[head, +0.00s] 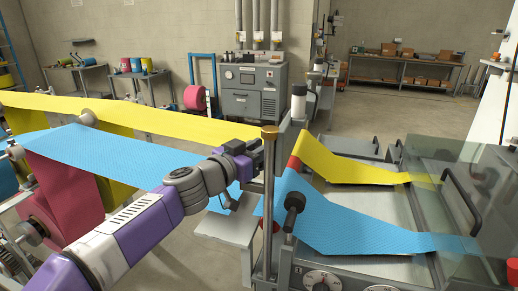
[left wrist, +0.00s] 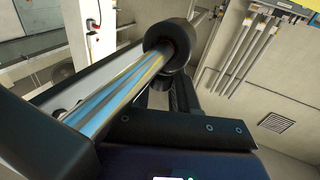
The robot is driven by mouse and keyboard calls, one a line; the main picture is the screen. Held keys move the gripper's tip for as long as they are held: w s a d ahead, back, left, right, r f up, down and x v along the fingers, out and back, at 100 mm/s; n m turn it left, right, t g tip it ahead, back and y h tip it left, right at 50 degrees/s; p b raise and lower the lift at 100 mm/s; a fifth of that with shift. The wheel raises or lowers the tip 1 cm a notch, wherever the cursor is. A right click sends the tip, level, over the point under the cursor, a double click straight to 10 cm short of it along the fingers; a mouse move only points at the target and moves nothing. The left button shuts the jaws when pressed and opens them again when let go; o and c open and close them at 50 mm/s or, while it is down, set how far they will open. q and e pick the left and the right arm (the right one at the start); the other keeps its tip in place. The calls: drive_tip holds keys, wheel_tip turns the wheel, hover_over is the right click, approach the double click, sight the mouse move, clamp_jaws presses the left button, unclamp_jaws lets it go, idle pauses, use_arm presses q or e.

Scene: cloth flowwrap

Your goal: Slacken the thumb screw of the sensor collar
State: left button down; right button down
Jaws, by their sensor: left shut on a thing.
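My left gripper (head: 256,150) reaches from the left to the upper part of an upright metal post (head: 269,205) with a brass-coloured cap (head: 270,132). It is shut at the post, with the thumb screw hidden between its jaws. The left wrist view shows my dark gripper (left wrist: 170,128) close beside the shiny post (left wrist: 125,90), which mirrors blue and yellow. A black round piece (left wrist: 168,45) sits around the far end of the post; I cannot tell if it is the collar or the cap. My right gripper is not in view.
Blue film (head: 345,225) and yellow film (head: 350,168) run down onto the machine bed right of the post. More blue film (head: 110,150) stretches behind my left arm. A clear cover (head: 465,180) stands at the right.

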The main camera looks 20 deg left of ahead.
use_arm(q)
drive_tip(key=c, duration=1)
unclamp_jaws()
drive_tip(key=shift+c, duration=0.2)
drive_tip(key=shift+s, duration=0.1)
drive_tip(key=v, duration=0.7)
drive_tip(key=shift+s, duration=0.2)
drive_tip(key=shift+a, duration=0.15)
